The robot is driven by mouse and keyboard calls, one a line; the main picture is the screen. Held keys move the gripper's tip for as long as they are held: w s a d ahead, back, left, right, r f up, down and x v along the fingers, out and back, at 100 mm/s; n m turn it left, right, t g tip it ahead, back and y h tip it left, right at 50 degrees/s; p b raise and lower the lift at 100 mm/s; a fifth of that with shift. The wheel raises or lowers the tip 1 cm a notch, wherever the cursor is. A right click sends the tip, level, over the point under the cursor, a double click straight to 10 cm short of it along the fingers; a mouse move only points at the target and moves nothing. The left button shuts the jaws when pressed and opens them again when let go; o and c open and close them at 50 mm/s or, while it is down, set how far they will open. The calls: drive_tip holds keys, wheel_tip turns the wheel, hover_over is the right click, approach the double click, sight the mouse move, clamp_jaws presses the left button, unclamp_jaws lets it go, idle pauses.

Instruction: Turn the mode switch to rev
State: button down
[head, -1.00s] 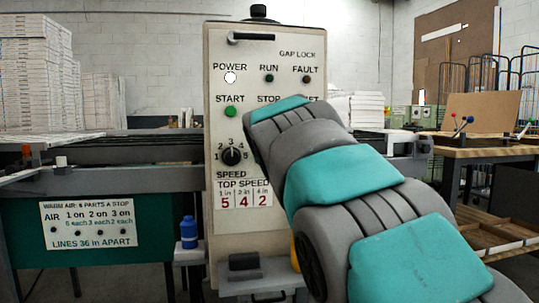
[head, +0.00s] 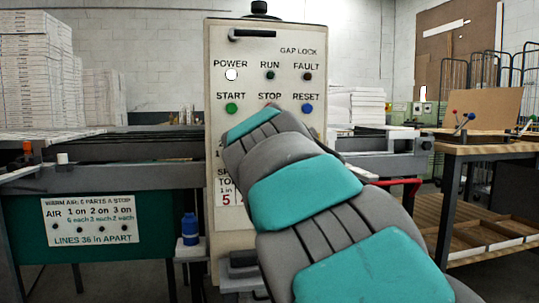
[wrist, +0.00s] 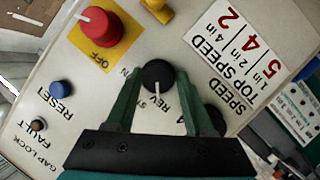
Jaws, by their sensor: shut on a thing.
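The mode switch (wrist: 158,72) is a round black knob with a white pointer line, seen in the middle of the wrist view. Its pointer runs down the picture toward the lettering, where REV is readable just below the knob; the other labels are partly hidden. My gripper (wrist: 161,80) has its two green fingers on either side of the knob and is shut on it. In the head view my arm covers the mode switch and the gripper.
A red knob (wrist: 95,26) on a yellow OFF plate, a blue reset button (wrist: 61,89) and a yellow part (wrist: 158,9) are nearby. A second black knob (wrist: 216,119) lies behind the right finger. A blue bottle (head: 190,229) stands left of the panel (head: 228,240).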

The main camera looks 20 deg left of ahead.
drive_tip(key=shift+w+d+r, duration=0.1)
drive_tip(key=shift+d+r, duration=0.1)
drive_tip(key=shift+c, duration=1.9)
unclamp_jaws()
drive_tip(key=shift+d, duration=0.1)
drive_tip(key=shift+f, duration=0.1)
drive_tip(key=v, duration=0.7)
drive_tip(key=shift+s+b, duration=0.35)
drive_tip(key=shift+s, duration=0.05)
drive_tip(key=shift+d, duration=0.1)
